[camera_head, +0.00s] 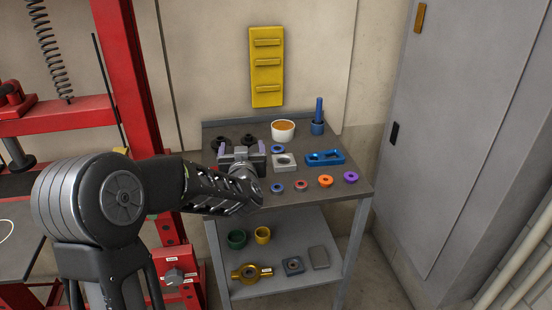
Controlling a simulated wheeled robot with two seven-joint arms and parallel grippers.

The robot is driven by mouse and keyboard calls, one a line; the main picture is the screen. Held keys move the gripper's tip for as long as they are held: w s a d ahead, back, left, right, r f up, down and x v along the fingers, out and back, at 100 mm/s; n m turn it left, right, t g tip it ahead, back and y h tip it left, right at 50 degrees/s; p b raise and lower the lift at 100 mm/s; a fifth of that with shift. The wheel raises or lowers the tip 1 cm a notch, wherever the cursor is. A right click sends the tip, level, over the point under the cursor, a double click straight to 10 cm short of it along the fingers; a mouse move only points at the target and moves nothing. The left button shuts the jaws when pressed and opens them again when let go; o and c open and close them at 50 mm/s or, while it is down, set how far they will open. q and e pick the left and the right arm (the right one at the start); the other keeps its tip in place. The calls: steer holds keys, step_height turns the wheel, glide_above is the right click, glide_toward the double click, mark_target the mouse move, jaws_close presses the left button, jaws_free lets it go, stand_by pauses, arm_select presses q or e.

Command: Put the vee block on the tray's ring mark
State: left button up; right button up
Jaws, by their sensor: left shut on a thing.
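My left gripper (242,148) is over the left part of the grey table top, with its lilac-tipped fingers pointing away from me. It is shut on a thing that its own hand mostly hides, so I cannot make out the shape. No vee block shows clearly elsewhere. A light grey square block (276,164) with a round opening lies between the gripper and the blue tray. My right gripper is not in view.
A lower shelf (270,290) holds more parts. A red frame (140,70) stands left.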

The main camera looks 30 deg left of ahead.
mark_target(231, 150)
arm_select(q)
steer(key=a, duration=0.1)
steer(key=a+n+y, duration=0.1)
steer(key=a, duration=0.1)
steer(key=shift+s+a+r+g, duration=0.15)
steer(key=shift+a+g, duration=0.05)
steer(key=shift+g, duration=0.2)
steer(key=shift+f+b, duration=0.3)
steer(key=shift+f, duration=2.8)
steer(key=shift+f, duration=0.1)
steer(key=shift+f, duration=1.8)
